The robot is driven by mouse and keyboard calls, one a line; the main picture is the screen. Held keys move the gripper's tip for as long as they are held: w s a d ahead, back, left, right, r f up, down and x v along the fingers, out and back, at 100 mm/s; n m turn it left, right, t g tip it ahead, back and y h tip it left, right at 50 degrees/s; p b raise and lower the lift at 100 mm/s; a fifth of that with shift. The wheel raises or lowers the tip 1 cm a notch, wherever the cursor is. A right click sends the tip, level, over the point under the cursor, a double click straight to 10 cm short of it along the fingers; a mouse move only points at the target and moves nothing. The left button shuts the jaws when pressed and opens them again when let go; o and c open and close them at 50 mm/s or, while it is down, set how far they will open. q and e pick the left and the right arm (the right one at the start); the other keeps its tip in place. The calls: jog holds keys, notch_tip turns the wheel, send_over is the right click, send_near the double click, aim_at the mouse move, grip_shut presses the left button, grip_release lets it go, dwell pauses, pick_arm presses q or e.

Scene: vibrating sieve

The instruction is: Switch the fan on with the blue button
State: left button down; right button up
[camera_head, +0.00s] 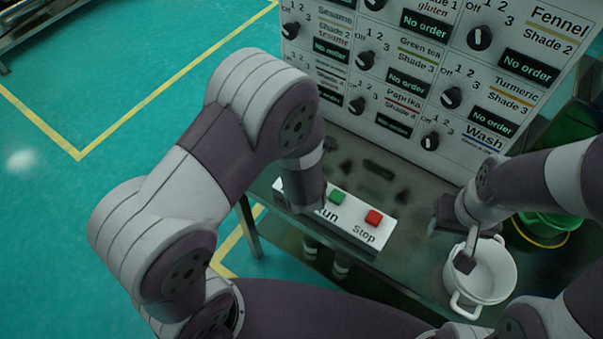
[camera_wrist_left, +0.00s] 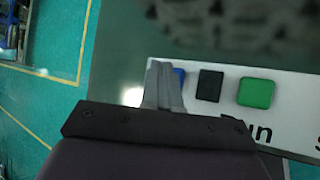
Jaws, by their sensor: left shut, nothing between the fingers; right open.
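The white button box (camera_head: 357,238) lies on the metal table, with a green Run button (camera_head: 337,197) and a red Stop button (camera_head: 374,217). My left arm covers its left end in the head view. In the left wrist view, my left gripper (camera_wrist_left: 163,85) is shut and empty, with its fingertips at the blue button (camera_wrist_left: 180,76) and partly hiding it. I cannot tell whether they touch. A black part (camera_wrist_left: 210,85) and the green button (camera_wrist_left: 255,92) are to the right. My right gripper (camera_head: 463,258) is open at the white pot (camera_head: 487,275), one finger over its inside. No fan is visible.
A white panel (camera_head: 372,115) with several black knobs and order displays stands behind the box. The metal table (camera_head: 410,265) is bare between box and pot. A green bucket (camera_head: 545,226) is at the right. Green floor with yellow lines is open at the left.

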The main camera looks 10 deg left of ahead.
pick_arm(q)
jog(key=shift+f, duration=0.1)
dwell(0.8)
jog(key=shift+f+b, duration=0.35)
jog(key=shift+b, duration=0.2)
jog(key=shift+f+b, duration=0.5)
jog(key=shift+b, duration=0.1)
dwell(0.5)
jog(key=shift+r, duration=0.1)
jog(key=shift+r+p, duration=0.65)
jog(key=shift+r, duration=0.2)
notch_tip(320, 180, up, 5)
jog(key=p, duration=0.4)
dwell(0.3)
